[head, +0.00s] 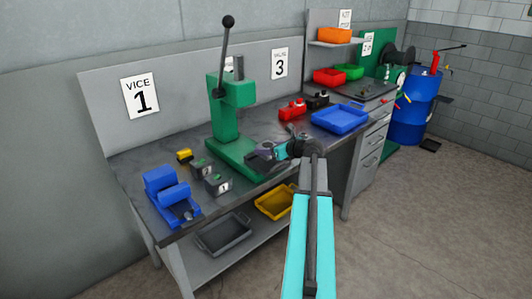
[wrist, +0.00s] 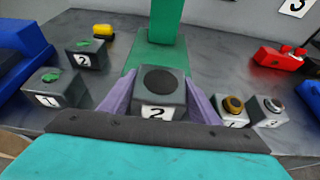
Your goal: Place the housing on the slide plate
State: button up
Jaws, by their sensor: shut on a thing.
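The housing (wrist: 157,84) is a grey block with a dark round top and a label 2 on its front. My gripper (wrist: 158,98) is shut on it, with a purple finger on each side. In the head view my gripper (head: 264,159) is at the front of the green press (head: 233,105). The press's green base (wrist: 153,54) lies just beyond the housing. I cannot pick out a separate slide plate. The housing's underside is hidden, so I cannot tell whether it touches anything below.
Grey blocks with green tops, labelled 1 (wrist: 55,90) and 2 (wrist: 86,58), stand left. Two ring-topped blocks (wrist: 233,112) (wrist: 266,110) stand close on the right. A blue vice (head: 168,190) is at the bench's left; a blue tray (head: 340,119) is right.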

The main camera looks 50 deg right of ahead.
jog(key=shift+f, duration=0.9)
jog(key=o, duration=1.6)
jog(key=shift+f, duration=0.15)
jog(key=shift+o, duration=0.2)
jog(key=b+v, duration=0.2)
jog(key=v, duration=1)
jog(key=shift+s, duration=0.1)
